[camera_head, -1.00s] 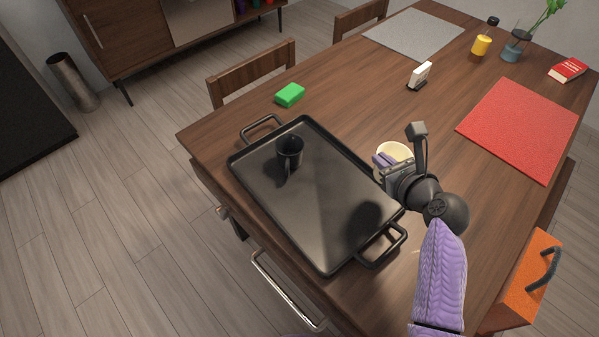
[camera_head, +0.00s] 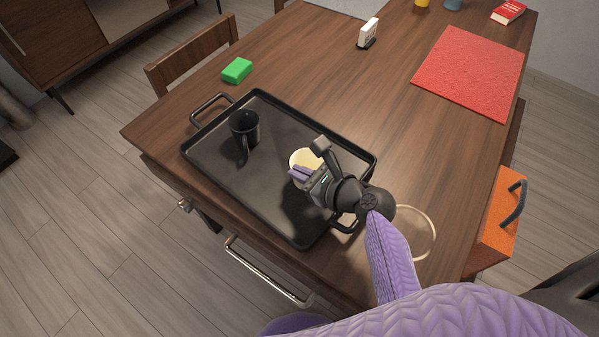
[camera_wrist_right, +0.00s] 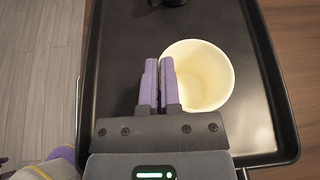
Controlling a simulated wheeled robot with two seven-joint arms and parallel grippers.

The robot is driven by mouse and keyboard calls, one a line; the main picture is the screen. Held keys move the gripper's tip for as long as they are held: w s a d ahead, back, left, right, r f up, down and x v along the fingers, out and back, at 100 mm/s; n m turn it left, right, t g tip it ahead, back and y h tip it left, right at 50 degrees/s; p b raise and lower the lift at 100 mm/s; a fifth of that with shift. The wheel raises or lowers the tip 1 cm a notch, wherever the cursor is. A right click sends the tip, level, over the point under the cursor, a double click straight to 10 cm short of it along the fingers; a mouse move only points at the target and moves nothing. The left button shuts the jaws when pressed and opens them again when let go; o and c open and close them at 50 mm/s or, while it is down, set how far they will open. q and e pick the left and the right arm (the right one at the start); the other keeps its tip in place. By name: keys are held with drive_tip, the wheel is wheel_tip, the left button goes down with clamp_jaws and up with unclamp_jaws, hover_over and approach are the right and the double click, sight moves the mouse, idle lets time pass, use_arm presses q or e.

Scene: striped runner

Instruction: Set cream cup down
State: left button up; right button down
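The cream cup (camera_head: 303,159) is upright over the right part of the black tray (camera_head: 215,178); whether its base touches the tray is hidden. My right gripper (camera_head: 301,174) is shut on the cup's near left side. In the right wrist view, its purple fingers (camera_wrist_right: 159,82) are close together at the left edge of the empty cup (camera_wrist_right: 205,75); the exact part between them is hidden. My left gripper is not in view.
A dark mug (camera_head: 244,128) stands on the tray left of the cup. A green sponge (camera_head: 237,70), a white card holder (camera_head: 369,33), a red placemat (camera_head: 470,72) and a pale ring (camera_head: 432,231) lie on the table. An orange box (camera_head: 497,221) is at right.

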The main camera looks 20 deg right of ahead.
drive_tip(key=shift+f, duration=0.1)
drive_tip(key=c, duration=0.8)
unclamp_jaws()
drive_tip(key=shift+r, duration=0.25)
use_arm(q)
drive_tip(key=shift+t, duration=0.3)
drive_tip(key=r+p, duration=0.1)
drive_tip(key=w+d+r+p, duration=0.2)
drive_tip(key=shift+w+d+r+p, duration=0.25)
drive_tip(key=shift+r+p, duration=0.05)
drive_tip(key=shift+p, duration=0.05)
use_arm(e)
drive_tip(key=v, duration=1.2)
drive_tip(key=shift+f, duration=0.1)
